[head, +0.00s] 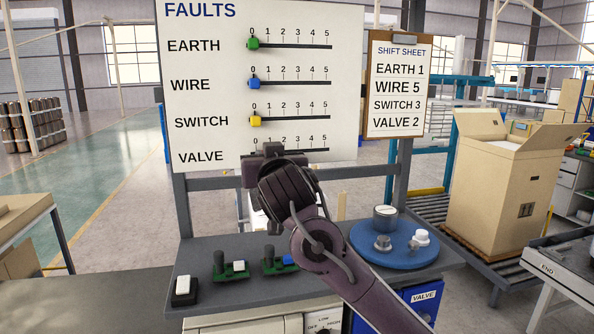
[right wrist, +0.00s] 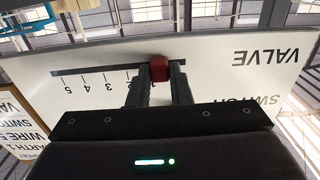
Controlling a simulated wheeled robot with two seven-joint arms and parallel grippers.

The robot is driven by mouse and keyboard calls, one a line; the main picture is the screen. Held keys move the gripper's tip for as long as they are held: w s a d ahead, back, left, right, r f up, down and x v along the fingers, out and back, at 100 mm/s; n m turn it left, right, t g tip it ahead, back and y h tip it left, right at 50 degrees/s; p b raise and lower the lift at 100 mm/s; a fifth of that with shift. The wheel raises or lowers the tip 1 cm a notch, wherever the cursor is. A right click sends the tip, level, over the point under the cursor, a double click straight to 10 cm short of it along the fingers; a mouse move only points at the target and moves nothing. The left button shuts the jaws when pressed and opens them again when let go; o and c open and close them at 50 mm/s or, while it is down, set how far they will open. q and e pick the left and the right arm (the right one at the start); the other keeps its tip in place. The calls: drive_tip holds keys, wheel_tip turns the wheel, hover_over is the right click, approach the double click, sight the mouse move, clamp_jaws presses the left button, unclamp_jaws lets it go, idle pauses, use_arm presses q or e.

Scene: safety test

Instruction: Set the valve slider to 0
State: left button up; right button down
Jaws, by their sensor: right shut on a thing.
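The faults board (head: 205,120) has a VALVE row at its bottom, with a dark slot (head: 318,150) and a scale up to 5. My right gripper (head: 268,152) is at the left part of this row and hides the valve slider in the head view. In the right wrist view, which is upside down, the red valve slider knob (right wrist: 161,72) sits between the fingers of my right gripper (right wrist: 161,80), which is shut on it. The knob is at the low end of the scale, near 1 or below. The fingers hide its exact mark. My left gripper is not in view.
Green (head: 253,43), blue (head: 254,84) and yellow (head: 255,121) knobs stand at 0 on the rows above. A shift sheet (head: 399,85) hangs at right, reading VALVE 2. The console (head: 215,262) below carries switches and a blue round plate (head: 395,255).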

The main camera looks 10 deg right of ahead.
drive_tip(key=shift+a+b, duration=0.3)
drive_tip(key=shift+a, duration=0.75)
drive_tip(key=c, duration=1.6)
unclamp_jaws()
drive_tip(key=shift+o, duration=1.4)
drive_tip(key=shift+s+a, duration=0.1)
drive_tip(key=shift+a, duration=0.15)
drive_tip(key=shift+d, duration=0.1)
